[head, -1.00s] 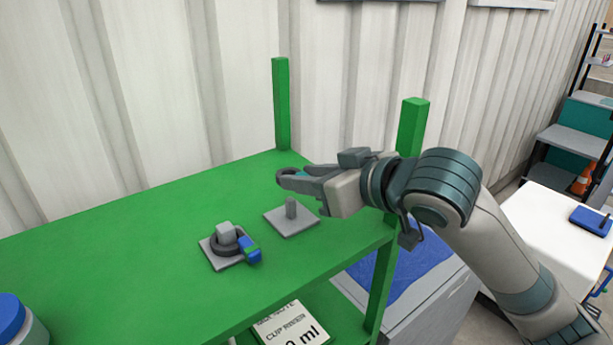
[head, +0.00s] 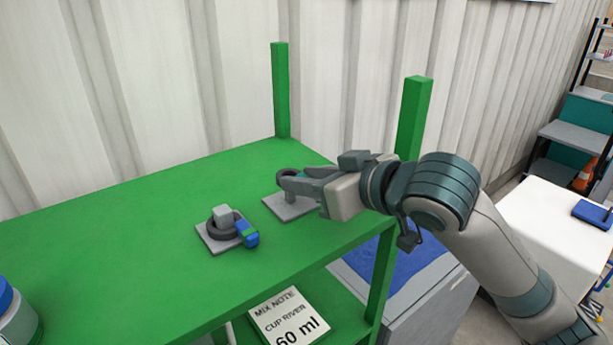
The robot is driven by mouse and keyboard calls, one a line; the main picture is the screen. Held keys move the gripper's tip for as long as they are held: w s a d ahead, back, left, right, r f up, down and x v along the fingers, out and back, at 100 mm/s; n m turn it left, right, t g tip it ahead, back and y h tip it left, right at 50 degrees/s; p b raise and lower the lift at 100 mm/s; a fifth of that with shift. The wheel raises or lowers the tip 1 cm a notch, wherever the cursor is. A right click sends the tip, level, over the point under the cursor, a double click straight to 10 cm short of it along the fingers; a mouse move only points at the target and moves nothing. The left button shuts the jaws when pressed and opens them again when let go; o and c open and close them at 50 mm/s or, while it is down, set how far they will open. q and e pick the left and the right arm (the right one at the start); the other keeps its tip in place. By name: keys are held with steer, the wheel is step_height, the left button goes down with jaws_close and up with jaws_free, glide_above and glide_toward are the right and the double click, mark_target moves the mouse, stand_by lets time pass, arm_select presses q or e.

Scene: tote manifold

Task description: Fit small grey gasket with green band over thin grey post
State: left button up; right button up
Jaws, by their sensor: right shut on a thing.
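The thin grey post (head: 290,197) stands on a square grey base plate on the green shelf; its upper part is hidden by my right gripper. My right gripper (head: 291,179) is shut on the small grey gasket (head: 286,171), a dark ring at its fingertips with a little green-teal showing. The gasket appears directly above or at the top of the post; I cannot tell whether the post is inside the ring. My left gripper is not in view.
Green uprights (head: 413,115) stand at the shelf's back and right. A note card (head: 288,317) lies lower down.

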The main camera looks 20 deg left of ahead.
mark_target(306, 215)
steer(key=shift+f+b, duration=0.65)
steer(key=shift+f, duration=1.2)
steer(key=o, duration=1.1)
steer(key=shift+d, duration=0.1)
steer(key=shift+s+d+r+b, duration=0.15)
steer(key=shift+s+d+b, duration=0.2)
steer(key=shift+d, duration=0.1)
steer(key=b+v, duration=0.4)
steer(key=v, duration=1.2)
steer(key=shift+w, duration=0.1)
